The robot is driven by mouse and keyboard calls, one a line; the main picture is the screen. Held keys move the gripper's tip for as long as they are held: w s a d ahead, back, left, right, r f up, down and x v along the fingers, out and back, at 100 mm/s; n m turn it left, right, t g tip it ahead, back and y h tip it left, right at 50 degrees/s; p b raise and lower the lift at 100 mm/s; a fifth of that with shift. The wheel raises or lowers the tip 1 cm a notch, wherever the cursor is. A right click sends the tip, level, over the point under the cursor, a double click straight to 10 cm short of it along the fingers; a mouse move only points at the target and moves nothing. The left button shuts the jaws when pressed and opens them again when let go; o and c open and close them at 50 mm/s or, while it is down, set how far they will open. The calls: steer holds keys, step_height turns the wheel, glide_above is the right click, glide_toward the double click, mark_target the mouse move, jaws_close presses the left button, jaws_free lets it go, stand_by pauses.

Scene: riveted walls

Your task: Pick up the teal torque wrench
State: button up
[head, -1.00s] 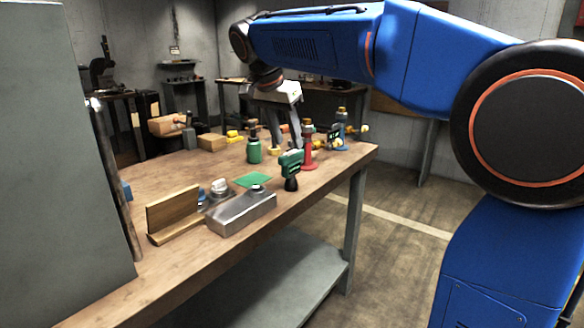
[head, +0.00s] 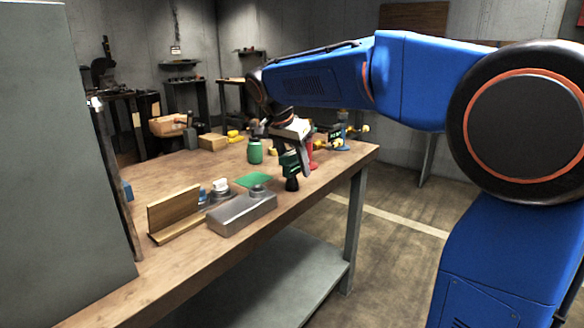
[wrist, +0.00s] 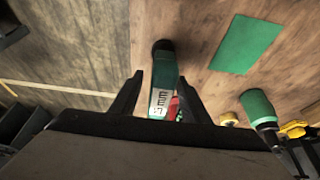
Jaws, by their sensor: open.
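The teal torque wrench (head: 289,171) stands on the workbench near its front edge, dark end down. My gripper (head: 298,162) is above it, and partly hides its upper part in the head view. In the wrist view my gripper (wrist: 157,88) is open, one finger on each side of the teal wrench (wrist: 163,75). A pale panel with dark marks shows on the wrench. Gaps show between it and the fingers, and I see no grip on it.
A grey metal block (head: 240,214) is in front, by a wooden stand (head: 172,212). A red post (head: 313,160) stands close behind my gripper.

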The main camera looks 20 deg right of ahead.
steer(key=shift+c, duration=0.7)
jaws_close()
stand_by(0.6)
